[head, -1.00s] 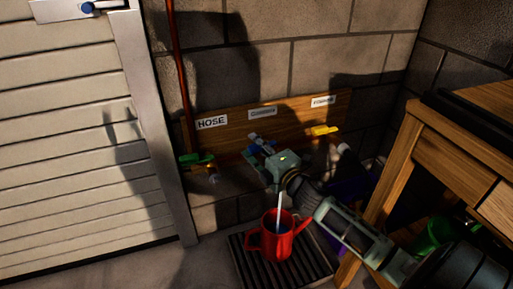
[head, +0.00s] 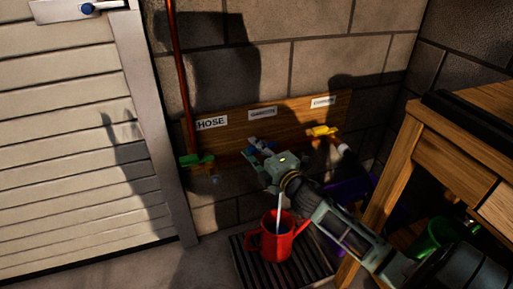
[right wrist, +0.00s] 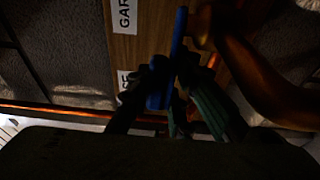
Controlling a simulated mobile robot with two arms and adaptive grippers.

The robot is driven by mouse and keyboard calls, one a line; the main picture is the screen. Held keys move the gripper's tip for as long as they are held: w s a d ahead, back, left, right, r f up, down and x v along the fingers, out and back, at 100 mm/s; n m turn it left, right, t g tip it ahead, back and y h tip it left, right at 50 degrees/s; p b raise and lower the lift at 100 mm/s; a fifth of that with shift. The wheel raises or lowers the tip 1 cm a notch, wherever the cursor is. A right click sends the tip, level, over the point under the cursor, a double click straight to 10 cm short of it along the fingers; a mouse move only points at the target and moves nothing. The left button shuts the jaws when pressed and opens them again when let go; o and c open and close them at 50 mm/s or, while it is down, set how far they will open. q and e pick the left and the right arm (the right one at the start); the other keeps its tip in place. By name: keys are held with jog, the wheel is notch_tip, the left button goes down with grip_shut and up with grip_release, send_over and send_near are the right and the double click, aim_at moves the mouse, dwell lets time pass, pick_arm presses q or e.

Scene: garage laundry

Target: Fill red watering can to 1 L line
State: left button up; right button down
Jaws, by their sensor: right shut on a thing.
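The red watering can (head: 277,243) stands upright on a dark slatted grate on the floor. A thin pale stream of water (head: 279,208) falls into its open top. The water level and the 1 L line cannot be made out. My right gripper (head: 268,164) is at the middle tap, above the can, and hides most of it. In the right wrist view its dark fingers (right wrist: 172,98) are shut on the blue tap handle (right wrist: 180,45). The blue handle also shows in the head view (head: 255,144). My left gripper is not in view.
A green tap (head: 197,160) under the HOSE label is to the left, and a yellow tap (head: 321,131) to the right, on a wooden board (head: 232,139). A wooden workbench (head: 398,165) stands at right. A white slatted door (head: 75,160) is at left.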

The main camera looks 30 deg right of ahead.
jog(key=shift+w+d+r+m+h, duration=0.15)
jog(key=shift+w+m+h, duration=0.1)
jog(key=shift+m+h, duration=0.3)
jog(key=shift+w+a+r+m+h, duration=0.15)
jog(key=shift+w+m+h, duration=0.15)
jog(key=shift+h, duration=0.5)
jog(key=shift+w+d+r+m+h, duration=0.2)
jog(key=shift+m+h, duration=0.25)
jog(key=shift+h, duration=0.2)
jog(key=c, duration=1.7)
grip_release()
jog(key=shift+f+g, duration=0.1)
jog(key=shift+g, duration=0.2)
jog(key=shift+a+f, duration=0.1)
jog(key=shift+f, duration=0.05)
jog(key=shift+s, duration=0.2)
jog(key=v, duration=1.1)
jog(key=shift+s+a, duration=0.1)
jog(key=shift+s, duration=0.2)
jog(key=shift+p, duration=0.3)
